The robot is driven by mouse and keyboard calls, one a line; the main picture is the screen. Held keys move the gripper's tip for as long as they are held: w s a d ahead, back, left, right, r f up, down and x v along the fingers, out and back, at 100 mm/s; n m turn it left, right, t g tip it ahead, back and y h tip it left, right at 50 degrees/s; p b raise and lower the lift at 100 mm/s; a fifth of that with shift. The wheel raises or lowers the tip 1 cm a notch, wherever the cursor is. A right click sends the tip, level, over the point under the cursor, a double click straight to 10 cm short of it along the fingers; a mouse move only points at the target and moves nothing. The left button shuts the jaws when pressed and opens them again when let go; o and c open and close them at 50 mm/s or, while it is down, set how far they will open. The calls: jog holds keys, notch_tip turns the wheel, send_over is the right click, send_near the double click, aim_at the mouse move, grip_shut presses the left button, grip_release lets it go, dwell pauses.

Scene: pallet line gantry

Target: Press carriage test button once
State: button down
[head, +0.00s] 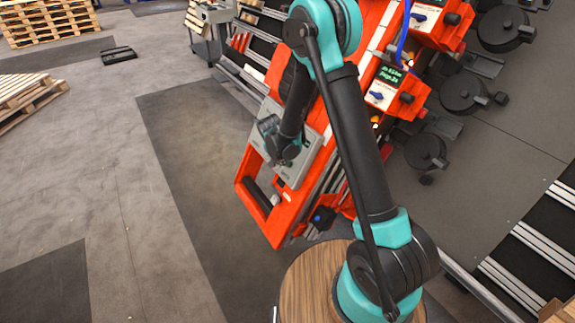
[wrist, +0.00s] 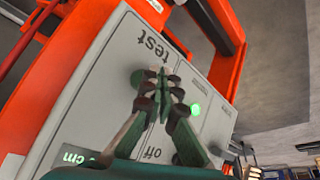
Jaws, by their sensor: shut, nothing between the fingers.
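The carriage's grey control panel (wrist: 110,60) fills the middle of the wrist view, with the printed word "test" (wrist: 152,44). A dark round knob or button (wrist: 137,78) shows below that word, partly hidden behind my fingers. My gripper (wrist: 166,78) is shut and empty, its fingertips in front of the panel just below the "test" label. Whether they touch the panel, I cannot tell. A lit green round light (wrist: 196,109) is to their right.
The word "off" (wrist: 152,153) and a green display (wrist: 88,157) are lower on the panel. An orange handle frame (head: 285,226) surrounds it.

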jog(key=shift+w+d, duration=0.1)
jog(key=shift+d, duration=0.05)
jog(key=shift+w+d+f, duration=0.15)
jog(key=shift+w+d+f, duration=0.25)
jog(key=shift+d, duration=0.15)
dwell(1.0)
jog(key=shift+s+a+r, duration=0.45)
jog(key=shift+s+a, duration=0.05)
jog(key=shift+a, duration=0.15)
dwell(0.4)
jog(key=s+a+r, duration=0.1)
jog(key=a, duration=0.1)
jog(key=s+a+r, duration=0.1)
jog(key=shift+s+a+r, duration=0.15)
jog(key=shift+s+a, duration=0.05)
jog(key=shift+a, duration=0.15)
dwell(0.8)
